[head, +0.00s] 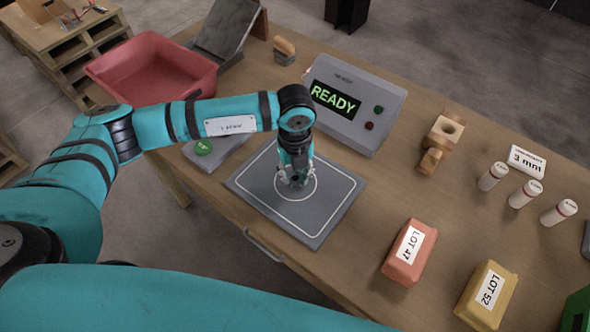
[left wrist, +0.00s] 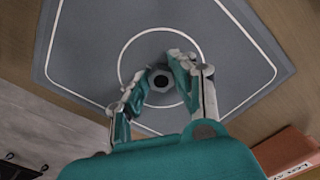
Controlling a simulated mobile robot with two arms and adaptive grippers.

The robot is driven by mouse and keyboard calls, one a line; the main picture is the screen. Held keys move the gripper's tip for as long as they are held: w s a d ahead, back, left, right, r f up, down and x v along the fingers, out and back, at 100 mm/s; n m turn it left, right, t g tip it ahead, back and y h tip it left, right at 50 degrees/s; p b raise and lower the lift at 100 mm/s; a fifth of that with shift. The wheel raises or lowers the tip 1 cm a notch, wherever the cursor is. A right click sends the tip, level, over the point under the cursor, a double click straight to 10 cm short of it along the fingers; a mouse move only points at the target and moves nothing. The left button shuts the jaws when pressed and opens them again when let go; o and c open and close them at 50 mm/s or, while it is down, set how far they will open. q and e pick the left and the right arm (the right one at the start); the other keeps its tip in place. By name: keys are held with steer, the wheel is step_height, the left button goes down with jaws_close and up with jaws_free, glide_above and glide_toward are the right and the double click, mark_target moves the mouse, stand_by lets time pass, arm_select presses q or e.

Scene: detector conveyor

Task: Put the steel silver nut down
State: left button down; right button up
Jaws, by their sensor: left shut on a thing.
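The steel silver nut (left wrist: 161,82) is between the fingertips of my left gripper (left wrist: 160,80) in the left wrist view, over the white circle of the grey mat. In the head view my left gripper (head: 295,180) points down at the same circle, and its fingers hide the nut. The gripper is shut on the nut. I cannot tell whether the nut touches the mat. The grey mat (head: 322,222) has a white circle inside a white outline. My right gripper is in neither view.
A grey detector box (head: 362,100) reading READY stands behind the mat. A red tray (head: 150,68) is at the back left. A red LOT 47 block (head: 408,254), a yellow LOT 52 block (head: 486,297), a wooden piece (head: 440,140) and white cylinders (head: 524,194) stand to the right.

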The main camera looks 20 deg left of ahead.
mark_target(295, 177)
arm_select(q)
steer(key=shift+f, duration=0.1)
steer(key=c, duration=1.5)
jaws_free()
steer(key=shift+f, duration=0.1)
steer(key=o, duration=0.4)
steer(key=shift+o, duration=0.2)
steer(key=shift+r, duration=0.55)
step_height(295, 177, up, 11)
steer(key=b, duration=0.3)
steer(key=shift+r, duration=0.2)
steer(key=shift+s+f, duration=0.1)
